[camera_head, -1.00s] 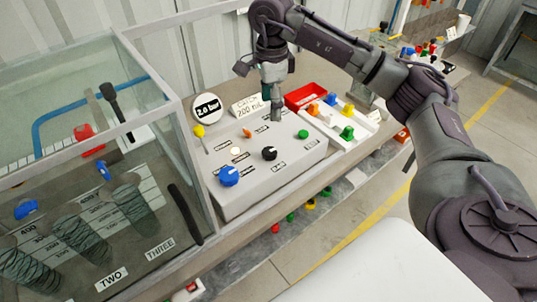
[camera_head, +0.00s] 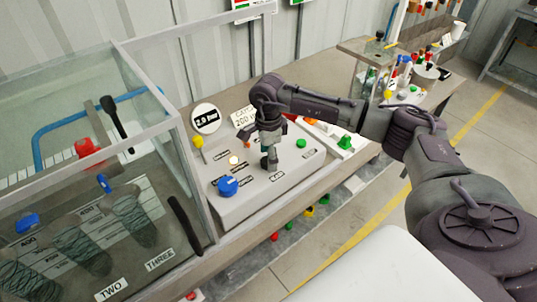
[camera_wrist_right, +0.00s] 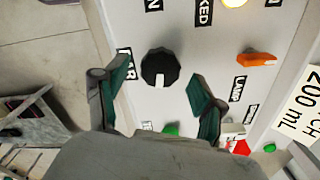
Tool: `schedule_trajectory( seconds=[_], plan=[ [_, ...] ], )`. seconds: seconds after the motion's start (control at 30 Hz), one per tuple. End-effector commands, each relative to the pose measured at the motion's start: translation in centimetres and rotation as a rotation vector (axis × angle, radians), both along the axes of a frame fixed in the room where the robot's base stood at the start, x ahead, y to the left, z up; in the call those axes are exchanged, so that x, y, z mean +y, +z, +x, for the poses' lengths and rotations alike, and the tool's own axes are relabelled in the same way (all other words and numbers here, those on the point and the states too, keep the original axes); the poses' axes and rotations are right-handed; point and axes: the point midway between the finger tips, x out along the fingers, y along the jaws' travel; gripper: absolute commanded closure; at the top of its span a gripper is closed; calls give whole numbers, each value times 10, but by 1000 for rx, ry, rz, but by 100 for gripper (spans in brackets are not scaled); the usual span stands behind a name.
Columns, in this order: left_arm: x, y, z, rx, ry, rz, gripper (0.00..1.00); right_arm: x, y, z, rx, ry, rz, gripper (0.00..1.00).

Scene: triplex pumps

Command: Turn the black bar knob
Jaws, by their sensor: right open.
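The black knob (camera_wrist_right: 160,68) on the grey panel (camera_head: 240,205) is round and faceted, with a white mark on its rim, in the right wrist view. In the right wrist view the knob shows between the fingertips, with a gap on each side. Whether a finger touches it cannot be told. My left gripper is out of view.
A blue knob (camera_head: 228,186), a green knob (camera_head: 300,143), a yellow lever (camera_head: 198,142) and an orange knob (camera_wrist_right: 257,59) share the panel. A glass tank (camera_head: 190,165) stands close on the left. Signs stand behind the panel.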

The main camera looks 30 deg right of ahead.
Motion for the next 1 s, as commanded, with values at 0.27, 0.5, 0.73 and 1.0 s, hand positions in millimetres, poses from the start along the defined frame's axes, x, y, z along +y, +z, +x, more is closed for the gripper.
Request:
schedule_trajectory(
  seconds=[0.27,0.5,0.73,1.0],
  plan=[
    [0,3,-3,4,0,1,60,0,-11,0,-1,-1,-1,30],
    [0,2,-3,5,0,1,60,0,-11,0,-1,0,0,44],
    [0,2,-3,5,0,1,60,0,-11,0,-1,0,0,82],
    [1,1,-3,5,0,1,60,0,-11,0,-1,-17,0,90]
  ],
)
